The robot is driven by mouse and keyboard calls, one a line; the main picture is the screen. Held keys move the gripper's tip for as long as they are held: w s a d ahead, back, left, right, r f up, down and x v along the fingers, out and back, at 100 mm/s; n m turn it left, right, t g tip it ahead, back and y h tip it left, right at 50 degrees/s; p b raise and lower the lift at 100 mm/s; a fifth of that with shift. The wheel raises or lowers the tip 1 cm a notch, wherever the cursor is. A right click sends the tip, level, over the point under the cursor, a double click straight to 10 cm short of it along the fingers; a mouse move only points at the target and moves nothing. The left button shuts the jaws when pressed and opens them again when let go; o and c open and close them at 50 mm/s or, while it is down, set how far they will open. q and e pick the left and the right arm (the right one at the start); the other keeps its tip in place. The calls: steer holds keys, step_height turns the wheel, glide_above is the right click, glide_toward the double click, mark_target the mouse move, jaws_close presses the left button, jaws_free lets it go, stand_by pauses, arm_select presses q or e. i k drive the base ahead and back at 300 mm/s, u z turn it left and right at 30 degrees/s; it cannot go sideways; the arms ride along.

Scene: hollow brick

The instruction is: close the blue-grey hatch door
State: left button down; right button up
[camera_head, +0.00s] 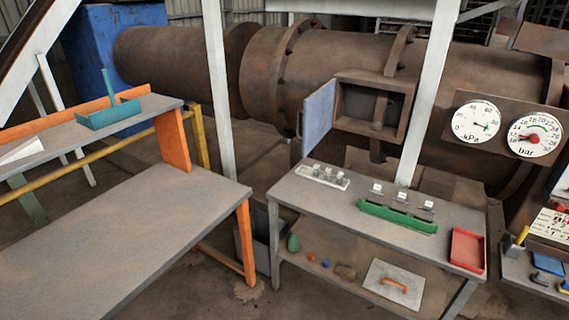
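The blue-grey hatch door (319,116) stands open, hinged at the left side of a rusty square hatch frame (400,134). The frame juts from the large brown pipe behind the right table. The door swings out toward me, so its face is seen at a steep angle. The hatch opening (366,107) is uncovered, and its inside is dark brown. Neither of my grippers is in view.
A white post (429,95) rises just right of the hatch. An orange-legged bench (120,240) fills the left.

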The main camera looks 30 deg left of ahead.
mark_target(318, 111)
steer(key=u, duration=0.5)
steer(key=i, duration=1.35)
steer(key=z, duration=0.35)
